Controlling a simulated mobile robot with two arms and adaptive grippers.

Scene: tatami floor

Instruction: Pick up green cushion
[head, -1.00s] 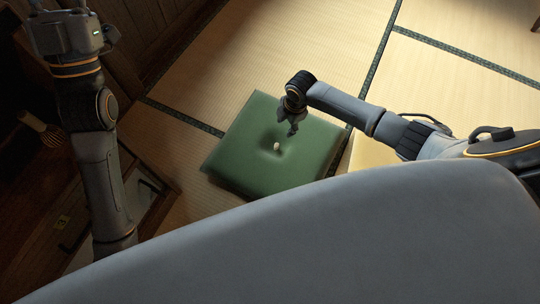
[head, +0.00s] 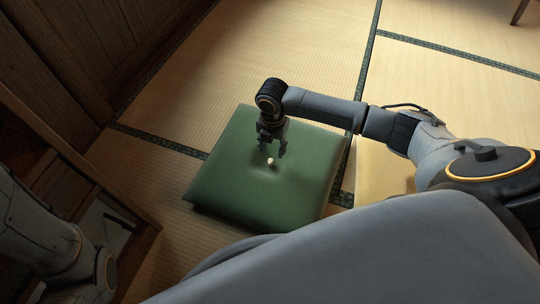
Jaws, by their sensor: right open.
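The green cushion (head: 234,190) lies flat on the tatami floor near the middle of the head view. A small pale tuft or knob (head: 271,162) shows at its dimpled centre. My right gripper (head: 273,152) hangs over the cushion with its fingers apart, just behind the pale knob. Nothing is between its fingers. I cannot tell whether the fingertips touch the cushion. My left arm shows at the lower left, and its gripper is out of view.
A yellow cushion (head: 380,170) lies to the right, partly hidden under my right arm. Dark wooden panelling (head: 70,60) stands at the left. Open tatami (head: 290,50) lies behind the green cushion. A wooden leg (head: 519,12) shows at the top right.

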